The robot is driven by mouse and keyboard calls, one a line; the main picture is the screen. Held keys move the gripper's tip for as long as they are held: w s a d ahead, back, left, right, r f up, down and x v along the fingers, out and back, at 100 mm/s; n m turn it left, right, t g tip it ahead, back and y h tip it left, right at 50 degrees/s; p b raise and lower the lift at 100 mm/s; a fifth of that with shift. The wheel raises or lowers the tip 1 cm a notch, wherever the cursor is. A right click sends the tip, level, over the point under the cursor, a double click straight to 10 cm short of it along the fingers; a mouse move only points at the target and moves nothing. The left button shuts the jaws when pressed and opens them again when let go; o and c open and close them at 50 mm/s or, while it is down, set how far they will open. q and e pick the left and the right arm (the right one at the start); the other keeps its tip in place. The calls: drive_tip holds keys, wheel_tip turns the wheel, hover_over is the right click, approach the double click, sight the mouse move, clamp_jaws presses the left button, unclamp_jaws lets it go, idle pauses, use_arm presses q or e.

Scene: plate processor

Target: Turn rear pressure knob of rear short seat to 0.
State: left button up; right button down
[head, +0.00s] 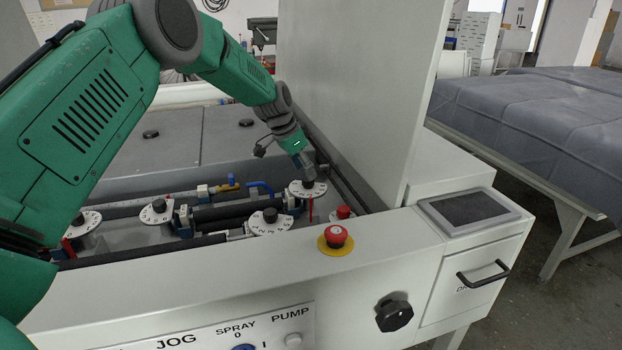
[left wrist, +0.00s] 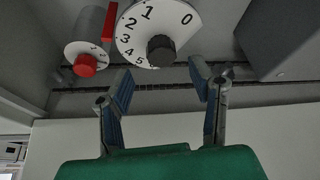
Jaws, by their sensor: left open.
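A white numbered dial with a black knob (head: 307,184) sits at the far right of the machine's recess, with a red pointer (head: 310,208) in front. In the left wrist view the same black knob (left wrist: 161,50) shows with numbers from 0 to 5; the red pointer (left wrist: 109,22) stands beside the 2. My left gripper (head: 307,172) is close to this knob in the head view. In the left wrist view its open, empty fingers (left wrist: 161,74) are spread, with the knob ahead between their tips, apart from both. My right gripper is in no view.
Other dials (head: 270,217), (head: 158,207) sit nearby to the left. A small red knob (head: 343,212) is close on the right; it also shows in the left wrist view (left wrist: 85,65). A tall panel (head: 350,100) rises behind. A red emergency button (head: 336,236) stands on the front ledge.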

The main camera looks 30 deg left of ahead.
sight(306, 178)
use_arm(q)
drive_tip(key=x, duration=0.2)
drive_tip(key=a+x, duration=0.1)
drive_tip(key=x, duration=0.1)
drive_tip(key=shift+s, duration=0.1)
drive_tip(key=shift+d+f, duration=0.15)
drive_tip(key=shift+f, duration=0.2)
drive_tip(key=shift+d+r, duration=0.1)
drive_tip(key=shift+d, duration=0.3)
clamp_jaws()
drive_tip(key=shift+a, duration=0.2)
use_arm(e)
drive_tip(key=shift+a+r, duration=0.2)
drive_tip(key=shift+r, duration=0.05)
